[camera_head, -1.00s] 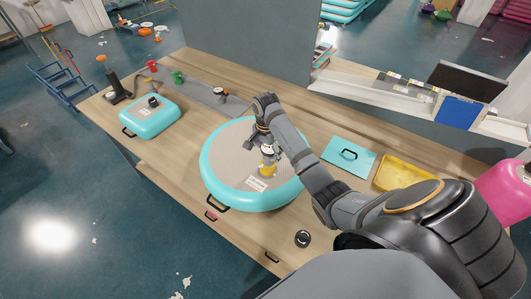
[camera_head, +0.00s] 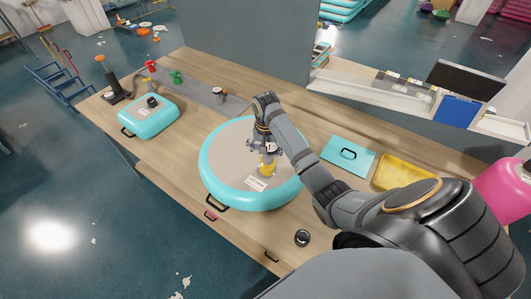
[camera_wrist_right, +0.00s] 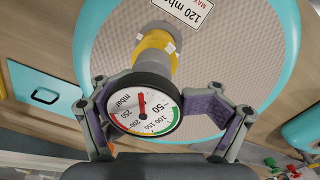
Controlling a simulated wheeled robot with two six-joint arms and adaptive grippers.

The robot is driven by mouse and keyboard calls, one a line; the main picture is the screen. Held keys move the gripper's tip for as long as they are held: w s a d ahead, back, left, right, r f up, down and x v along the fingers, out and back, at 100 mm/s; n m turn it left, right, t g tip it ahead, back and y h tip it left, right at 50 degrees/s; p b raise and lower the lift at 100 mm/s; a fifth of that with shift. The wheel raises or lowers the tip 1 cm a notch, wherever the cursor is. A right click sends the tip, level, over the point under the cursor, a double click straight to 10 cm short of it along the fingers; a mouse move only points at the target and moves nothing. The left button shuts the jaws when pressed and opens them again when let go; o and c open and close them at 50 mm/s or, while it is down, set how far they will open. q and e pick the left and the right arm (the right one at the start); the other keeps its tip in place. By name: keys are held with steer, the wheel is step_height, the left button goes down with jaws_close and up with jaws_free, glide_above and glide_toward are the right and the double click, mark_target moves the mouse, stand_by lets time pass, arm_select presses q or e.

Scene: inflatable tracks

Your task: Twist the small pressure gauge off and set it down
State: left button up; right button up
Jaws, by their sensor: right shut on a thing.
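The small pressure gauge (camera_wrist_right: 147,106) has a round white dial with green and red bands, in a black case. It sits at the end of a yellow and grey fitting (camera_wrist_right: 157,50) on the round turquoise inflatable (camera_head: 222,190). In the wrist view my right gripper (camera_wrist_right: 150,104) has its two fingers on opposite sides of the gauge case, shut on it. The head view shows this gripper (camera_head: 264,146) above the round inflatable, partly covering the gauge. My left gripper is not in view.
A smaller turquoise inflatable (camera_head: 150,119) lies at the left, near a black pump (camera_head: 112,86) and a grey mat (camera_head: 205,93). A turquoise panel (camera_head: 348,154) and a yellow tray (camera_head: 402,174) lie at the right. A black round piece (camera_head: 302,238) lies near the front edge. Bare wood surrounds them.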

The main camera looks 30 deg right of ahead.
steer(key=shift+d, duration=0.1)
steer(key=o, duration=1.4)
